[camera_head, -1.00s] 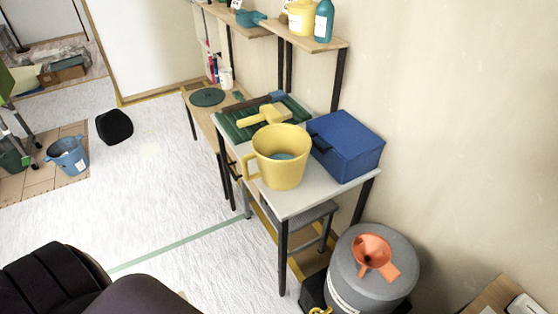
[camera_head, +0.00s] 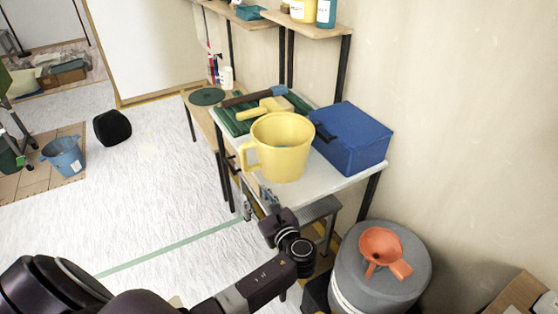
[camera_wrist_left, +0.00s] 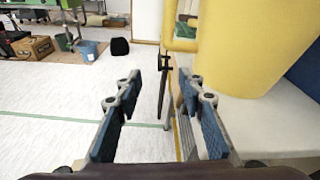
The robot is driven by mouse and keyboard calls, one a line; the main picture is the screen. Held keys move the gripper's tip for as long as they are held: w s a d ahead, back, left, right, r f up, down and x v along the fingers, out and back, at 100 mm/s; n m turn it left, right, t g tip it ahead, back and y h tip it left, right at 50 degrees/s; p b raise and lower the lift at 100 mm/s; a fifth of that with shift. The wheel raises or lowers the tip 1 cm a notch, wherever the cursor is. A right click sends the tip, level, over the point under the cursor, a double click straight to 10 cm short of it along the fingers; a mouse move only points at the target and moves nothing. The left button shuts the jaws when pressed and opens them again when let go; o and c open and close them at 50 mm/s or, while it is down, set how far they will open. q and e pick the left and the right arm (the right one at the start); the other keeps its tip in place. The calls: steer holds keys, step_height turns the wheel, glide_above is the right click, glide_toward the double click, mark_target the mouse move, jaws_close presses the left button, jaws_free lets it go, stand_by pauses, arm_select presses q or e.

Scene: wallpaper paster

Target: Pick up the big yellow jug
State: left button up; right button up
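The big yellow jug (camera_head: 281,148) stands upright on the white table (camera_head: 312,180), its handle (camera_head: 250,160) pointing left. My left gripper (camera_head: 257,200) is in front of the table's near left edge, just below and in front of the jug in the head view. In the left wrist view its two fingers are wide apart with nothing between them (camera_wrist_left: 157,115). The jug (camera_wrist_left: 255,45) fills the upper right there, with its handle (camera_wrist_left: 181,25) above and beyond the right finger. The gripper appears apart from the jug. My right gripper is not in view.
A blue box (camera_head: 350,138) stands right of the jug. A grey barrel (camera_head: 380,270) with an orange funnel (camera_head: 383,248) stands at lower right. Shelves (camera_head: 310,25) hang above. The floor at left is mostly clear.

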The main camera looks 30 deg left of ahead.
arm_select(q)
steer(key=m+y, duration=0.1)
steer(key=y, duration=0.1)
glide_toward(245, 160)
steer(key=a, duration=0.1)
steer(key=shift+t, duration=0.3)
steer(key=x, duration=0.5)
steer(key=p+x, duration=0.1)
steer(key=x, duration=0.2)
steer(key=shift+f, duration=0.35)
steer(key=shift+d, duration=0.1)
jaws_close()
steer(key=shift+w+r, duration=0.1)
steer(key=shift+r, duration=0.05)
